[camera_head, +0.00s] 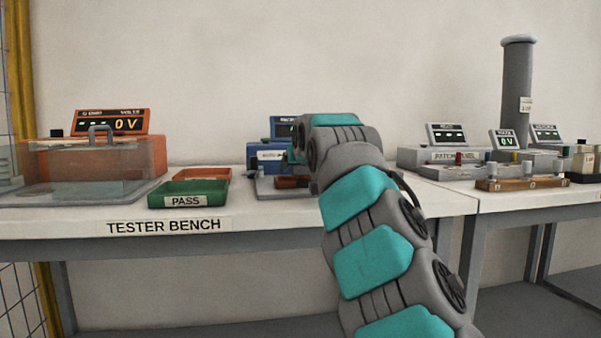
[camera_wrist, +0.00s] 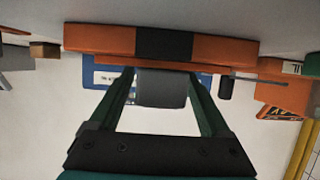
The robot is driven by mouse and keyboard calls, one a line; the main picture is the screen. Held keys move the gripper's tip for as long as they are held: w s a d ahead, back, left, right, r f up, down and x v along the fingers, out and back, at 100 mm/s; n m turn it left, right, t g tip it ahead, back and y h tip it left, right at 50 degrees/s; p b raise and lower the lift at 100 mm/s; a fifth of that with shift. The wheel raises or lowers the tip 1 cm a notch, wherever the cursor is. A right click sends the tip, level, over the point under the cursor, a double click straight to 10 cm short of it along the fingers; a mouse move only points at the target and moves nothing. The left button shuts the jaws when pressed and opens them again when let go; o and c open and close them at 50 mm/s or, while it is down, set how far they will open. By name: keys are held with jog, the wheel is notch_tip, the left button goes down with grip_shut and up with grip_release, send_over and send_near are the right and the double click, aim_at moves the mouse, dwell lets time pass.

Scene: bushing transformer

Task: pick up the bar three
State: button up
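An orange bar with a black middle band (camera_wrist: 164,43) lies across the top of the upside-down wrist view; no number is readable on it. In the head view a reddish-brown piece (camera_head: 291,182), likely the same bar, shows at the blue tester's front, partly hidden by my arm. My gripper (camera_wrist: 160,72) has two dark green fingers set wide apart, reaching toward the bar. A grey cylinder (camera_wrist: 161,88) shows between the fingers; I cannot tell whether they touch it or the bar.
The blue tester (camera_head: 284,128) stands behind the bar. Left of it are a green PASS tray (camera_head: 185,201), a red tray (camera_head: 203,173) and an orange tester with a clear cover (camera_head: 125,157). Panels and a tall grey column (camera_head: 516,85) stand on the right table.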

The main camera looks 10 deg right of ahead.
grip_shut()
dwell(0.4)
jog(key=shift+r, duration=0.15)
